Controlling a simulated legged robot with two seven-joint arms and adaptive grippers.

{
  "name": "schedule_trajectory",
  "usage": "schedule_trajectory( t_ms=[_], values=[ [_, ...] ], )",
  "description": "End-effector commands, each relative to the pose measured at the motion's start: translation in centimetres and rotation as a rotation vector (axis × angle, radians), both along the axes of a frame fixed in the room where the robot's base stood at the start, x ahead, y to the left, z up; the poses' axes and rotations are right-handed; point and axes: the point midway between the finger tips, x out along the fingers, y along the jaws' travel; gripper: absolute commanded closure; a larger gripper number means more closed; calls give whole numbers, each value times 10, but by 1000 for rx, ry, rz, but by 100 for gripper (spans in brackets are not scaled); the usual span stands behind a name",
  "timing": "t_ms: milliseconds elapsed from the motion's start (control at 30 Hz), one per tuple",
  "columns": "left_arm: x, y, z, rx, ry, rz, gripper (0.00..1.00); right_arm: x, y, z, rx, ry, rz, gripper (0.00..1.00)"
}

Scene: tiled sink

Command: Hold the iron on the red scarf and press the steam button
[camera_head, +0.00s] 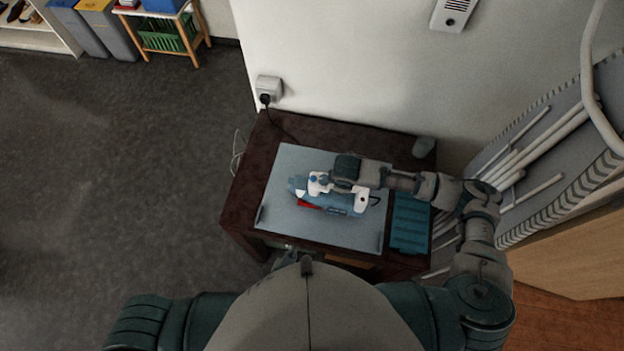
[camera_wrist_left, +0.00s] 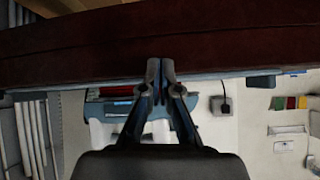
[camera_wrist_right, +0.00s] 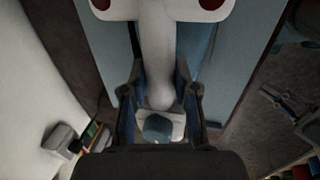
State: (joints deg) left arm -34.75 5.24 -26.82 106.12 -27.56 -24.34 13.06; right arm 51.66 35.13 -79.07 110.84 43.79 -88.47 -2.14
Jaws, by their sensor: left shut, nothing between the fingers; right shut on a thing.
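The blue and white iron (camera_head: 335,196) lies on a grey-blue board (camera_head: 285,225) on the dark red table. A small bit of the red scarf (camera_head: 308,205) shows beside and under the iron; the rest is hidden. My right gripper (camera_wrist_right: 162,80) is shut around the iron's white handle (camera_wrist_right: 158,45). A round blue part (camera_wrist_right: 158,128), possibly the steam button, shows on the iron between the fingers; it also shows in the head view (camera_head: 314,177). My left gripper (camera_wrist_left: 160,68) is shut and empty, near the table's front edge (camera_wrist_left: 70,55), apart from the iron.
A teal tray (camera_head: 410,225) and a grey rounded object (camera_head: 424,147) are on the table's right part. A wall socket (camera_head: 268,90) with a plugged cord is behind. A folded ironing board (camera_head: 560,150) leans at the right. Open floor (camera_head: 120,170) lies to the left.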

Motion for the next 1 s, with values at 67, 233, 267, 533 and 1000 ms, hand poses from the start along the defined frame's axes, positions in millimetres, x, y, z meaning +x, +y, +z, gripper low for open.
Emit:
schedule_trajectory(
  t_ms=[67,233,267,533,1000],
  values=[
    [11,-11,57,-41,-88,14,100,-3,0,-3,-1,9,2,100],
    [43,-27,172,-144,-269,75,100,-3,0,-3,-1,9,2,100],
    [50,-30,187,-162,-295,86,100,-3,0,-3,-1,9,2,100],
    [84,-49,249,-247,-405,126,100,-3,0,-4,-1,10,2,100],
    [93,-52,247,-249,-408,126,100,-3,0,-4,-2,9,1,100]
  ],
)
